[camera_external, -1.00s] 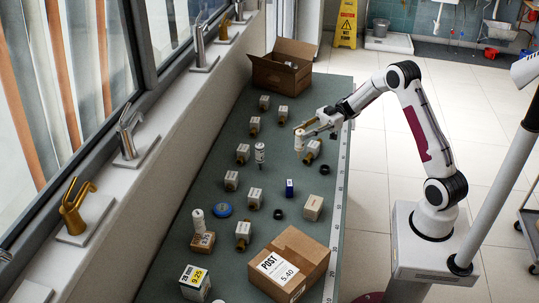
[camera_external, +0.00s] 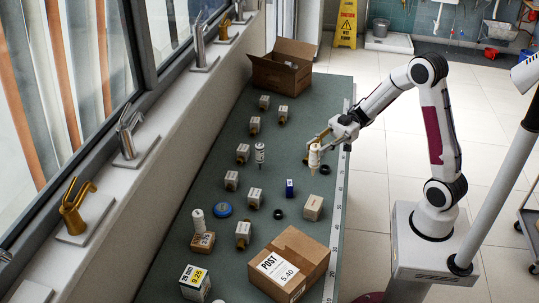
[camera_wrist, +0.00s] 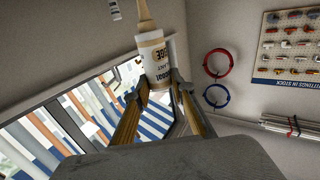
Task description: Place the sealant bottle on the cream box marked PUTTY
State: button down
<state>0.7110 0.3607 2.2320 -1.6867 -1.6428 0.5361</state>
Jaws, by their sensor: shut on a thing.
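A white bottle with a tan band and a tan nozzle (camera_external: 314,158) is held in my gripper (camera_external: 318,142), above the right side of the green table. Its narrow end appears to point down in the external view. In the wrist view the bottle (camera_wrist: 155,61) is gripped at its wide end between both fingers (camera_wrist: 152,92), nozzle away from the palm. Its label is only partly legible. A small cream box (camera_external: 313,207) stands apart, nearer the camera, by the table's right edge. Its top looks bare, and any marking is too small to read.
A large cardboard box marked POST (camera_external: 290,262) stands just nearer than the cream box. Close by are a blue box (camera_external: 289,188) and black rings (camera_external: 278,214). Another bottle (camera_external: 260,154) stands further left. Several white boxes with brass parts are scattered over the table (camera_external: 225,270).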

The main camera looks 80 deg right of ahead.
jog(key=shift+s+a+f, duration=0.45)
jog(key=shift+s+a, duration=0.25)
jog(key=shift+f, duration=0.1)
jog(key=shift+f, duration=2.85)
jog(key=shift+f, duration=0.1)
jog(key=shift+f, duration=1.95)
jog(key=shift+f, duration=0.2)
jog(key=c, duration=1.7)
grip_release()
